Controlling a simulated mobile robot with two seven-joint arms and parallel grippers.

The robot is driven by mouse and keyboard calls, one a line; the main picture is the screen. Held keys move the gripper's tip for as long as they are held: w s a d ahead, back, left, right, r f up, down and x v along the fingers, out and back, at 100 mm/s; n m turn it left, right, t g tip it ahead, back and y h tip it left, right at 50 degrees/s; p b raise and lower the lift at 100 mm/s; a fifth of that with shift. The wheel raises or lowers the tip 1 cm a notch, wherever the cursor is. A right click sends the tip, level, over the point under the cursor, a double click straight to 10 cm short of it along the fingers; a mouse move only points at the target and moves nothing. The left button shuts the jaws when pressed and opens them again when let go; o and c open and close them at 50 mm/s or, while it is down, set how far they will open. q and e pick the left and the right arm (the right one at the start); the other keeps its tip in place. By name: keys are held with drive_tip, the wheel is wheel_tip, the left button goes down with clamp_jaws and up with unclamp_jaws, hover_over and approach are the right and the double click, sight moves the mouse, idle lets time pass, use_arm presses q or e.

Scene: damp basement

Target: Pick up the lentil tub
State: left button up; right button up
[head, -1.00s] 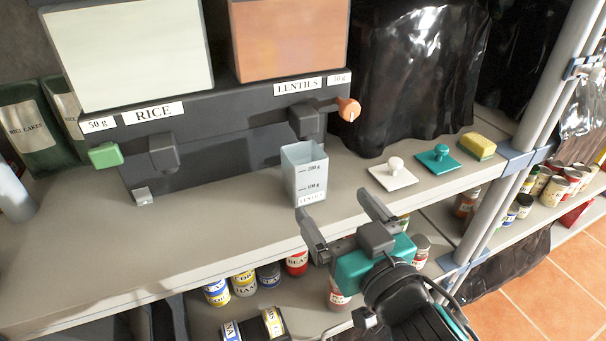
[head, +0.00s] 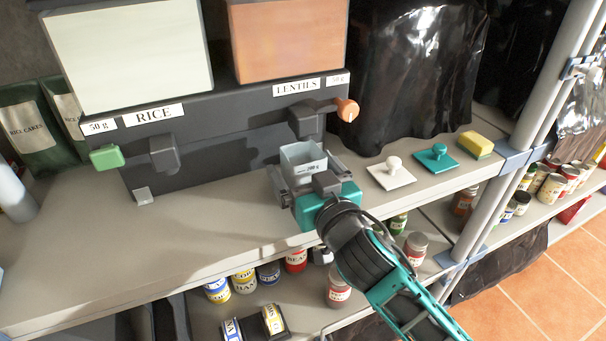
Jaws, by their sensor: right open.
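The lentil tub (head: 303,155) is a pale blue-grey square tub with gram marks. It stands on the shelf below the spout of the lentils dispenser (head: 290,50), the one with the orange bin and orange knob. My right gripper (head: 307,174) is at the tub, with its fingers on the left and right sides of it. Its jaws are open; I cannot tell whether a finger touches the tub. The gripper hides the lower part of the tub. My left gripper is out of view.
The rice dispenser (head: 130,50) with a green knob (head: 106,157) stands to the left. Cans and jars fill the lower shelf. The shelf's left front (head: 150,235) is clear.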

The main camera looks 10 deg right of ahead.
drive_tip(key=shift+w, duration=0.25)
drive_tip(key=shift+c, duration=0.4)
drive_tip(key=c, duration=1.2)
drive_tip(key=shift+r, duration=0.15)
